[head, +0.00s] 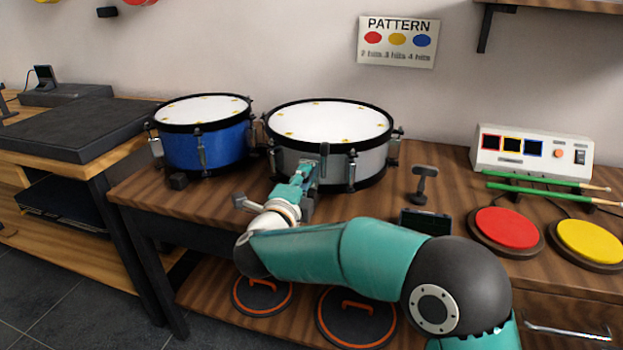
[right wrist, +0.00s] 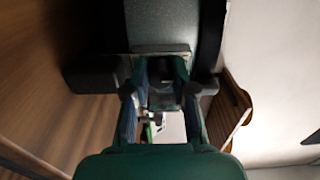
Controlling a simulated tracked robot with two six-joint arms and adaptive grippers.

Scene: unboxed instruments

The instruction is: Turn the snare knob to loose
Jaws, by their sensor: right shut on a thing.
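The silver-grey snare drum (head: 371,160) with a white head and black hoops stands on the wooden bench (head: 140,197). My right gripper (head: 308,172) is at the front of its shell, reaching in from the lower right. In the right wrist view the fingers (right wrist: 162,88) are shut on a small dark part against the drum's grey shell (right wrist: 162,22), which I take as the snare knob (right wrist: 162,95). The fingers mostly hide the knob, so I cannot tell its setting. My left gripper is not in view.
A blue drum (head: 230,145) stands close on the left. To the right are a small black stand (head: 422,183), a dark flat device (head: 425,222), a white control box (head: 500,150), green sticks (head: 530,179), a red pad (head: 506,227) and a yellow pad (head: 590,240).

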